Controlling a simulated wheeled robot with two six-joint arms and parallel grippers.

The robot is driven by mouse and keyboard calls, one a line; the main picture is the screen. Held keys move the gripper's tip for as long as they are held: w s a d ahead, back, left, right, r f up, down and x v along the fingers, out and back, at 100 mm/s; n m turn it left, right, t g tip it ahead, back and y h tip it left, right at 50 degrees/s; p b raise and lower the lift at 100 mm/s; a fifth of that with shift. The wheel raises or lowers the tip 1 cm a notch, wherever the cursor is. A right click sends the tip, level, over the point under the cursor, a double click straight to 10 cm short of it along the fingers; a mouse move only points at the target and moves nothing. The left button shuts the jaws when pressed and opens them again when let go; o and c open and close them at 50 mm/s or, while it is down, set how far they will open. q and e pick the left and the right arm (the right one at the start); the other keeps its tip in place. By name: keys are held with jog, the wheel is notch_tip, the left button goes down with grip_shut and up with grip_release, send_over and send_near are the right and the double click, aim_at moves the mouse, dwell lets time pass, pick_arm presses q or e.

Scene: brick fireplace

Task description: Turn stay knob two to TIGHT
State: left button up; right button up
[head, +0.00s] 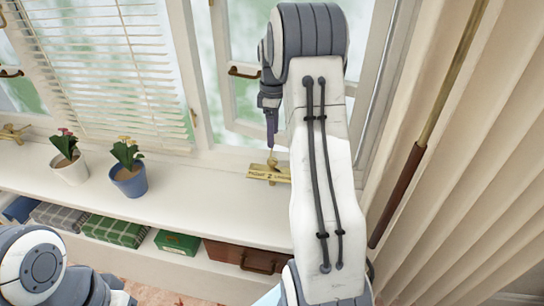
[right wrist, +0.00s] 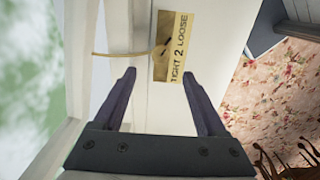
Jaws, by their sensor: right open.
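The brass plate (head: 268,175) of stay two lies on the white sill by the window. In the right wrist view its label (right wrist: 178,50) reads TIGHT, 2, LOOSE, with LOOSE at the top and TIGHT at the bottom. The small brass knob (right wrist: 161,47) sits at the plate's left edge, beside a brass stay rod (right wrist: 122,54); it also shows in the head view (head: 271,160). I cannot tell which word it points to. My right gripper (right wrist: 160,72) is open and empty, pointing at the plate and apart from the knob. My left gripper is out of view.
A blue flowerpot (head: 130,182) and a white flowerpot (head: 70,170) stand on the sill to the left. Another brass stay (head: 12,132) is at far left. A pleated curtain (head: 470,180) and a wooden-handled rod (head: 398,195) hang right. Boxes lie on the shelf below.

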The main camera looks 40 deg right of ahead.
aim_at(272, 160)
notch_tip(272, 160, down, 9)
jog(key=shift+a+f, duration=0.15)
jog(key=shift+c, duration=0.3)
grip_shut()
